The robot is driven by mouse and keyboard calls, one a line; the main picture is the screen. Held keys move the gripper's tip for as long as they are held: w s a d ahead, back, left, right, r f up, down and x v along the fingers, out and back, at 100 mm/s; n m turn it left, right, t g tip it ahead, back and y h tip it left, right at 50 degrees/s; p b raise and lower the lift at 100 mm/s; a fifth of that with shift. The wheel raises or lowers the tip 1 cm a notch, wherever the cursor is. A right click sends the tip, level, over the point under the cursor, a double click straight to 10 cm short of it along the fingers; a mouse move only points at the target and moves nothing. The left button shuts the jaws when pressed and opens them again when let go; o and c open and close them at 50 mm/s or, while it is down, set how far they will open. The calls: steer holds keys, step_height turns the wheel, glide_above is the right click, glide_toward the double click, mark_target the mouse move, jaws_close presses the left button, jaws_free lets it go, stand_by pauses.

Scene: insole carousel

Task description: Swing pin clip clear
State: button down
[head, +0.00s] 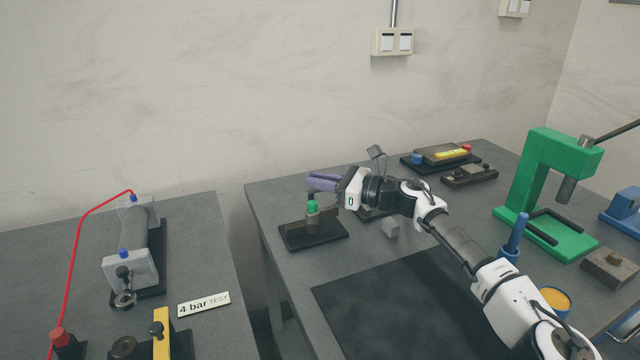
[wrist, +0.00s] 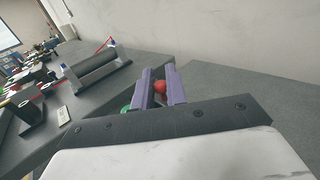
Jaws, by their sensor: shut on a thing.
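My gripper (head: 316,183) has two purple fingers and reaches left over a small dark fixture (head: 298,237) near the left edge of the right-hand table. In the wrist view the fingers (wrist: 160,88) are closed around a small red ball knob (wrist: 160,87). I take this knob to be the end of the pin clip; the rest of the clip is hidden by the fingers. A green part (head: 312,207) stands upright on the fixture just below the fingers. Its edge also shows beside the left finger in the wrist view (wrist: 125,109).
A gap separates this table from the left one, which holds a grey cylinder rig (head: 138,240).

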steer(key=c, duration=1.5)
jaws_free()
steer(key=shift+b+v, duration=1.6)
steer(key=shift+v, duration=5.35)
steer(key=shift+w, duration=0.15)
